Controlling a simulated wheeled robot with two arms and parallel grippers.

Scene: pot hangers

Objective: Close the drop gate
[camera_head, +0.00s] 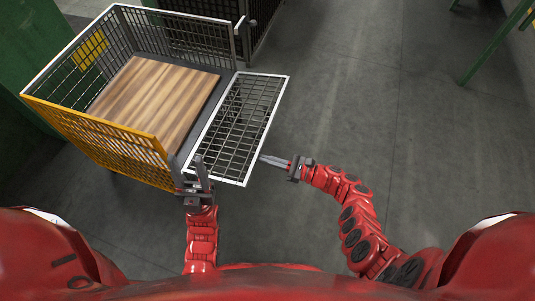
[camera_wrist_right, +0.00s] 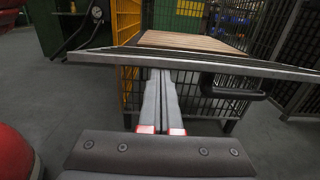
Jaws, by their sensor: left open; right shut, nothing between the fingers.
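The drop gate (camera_head: 238,125) is a black wire-mesh panel with a white frame. It is folded down and out from the open right side of a mesh crate. In the right wrist view the gate (camera_wrist_right: 220,66) shows edge-on as a bar across the picture. My right gripper (camera_head: 264,159) is shut and empty, its tips at the gate's outer edge near the lower right; whether they touch is unclear. In the right wrist view the fingers (camera_wrist_right: 158,80) reach to the gate's edge. My left gripper (camera_head: 200,172) is open and empty at the crate's front corner, beside the gate's near end.
The crate has yellow (camera_head: 110,140) and grey mesh walls and a wooden board (camera_head: 155,100) as its floor. A dark mesh cage (camera_head: 262,22) stands behind it. Green posts (camera_head: 497,45) stand at upper right. The grey floor (camera_head: 400,110) to the right is clear.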

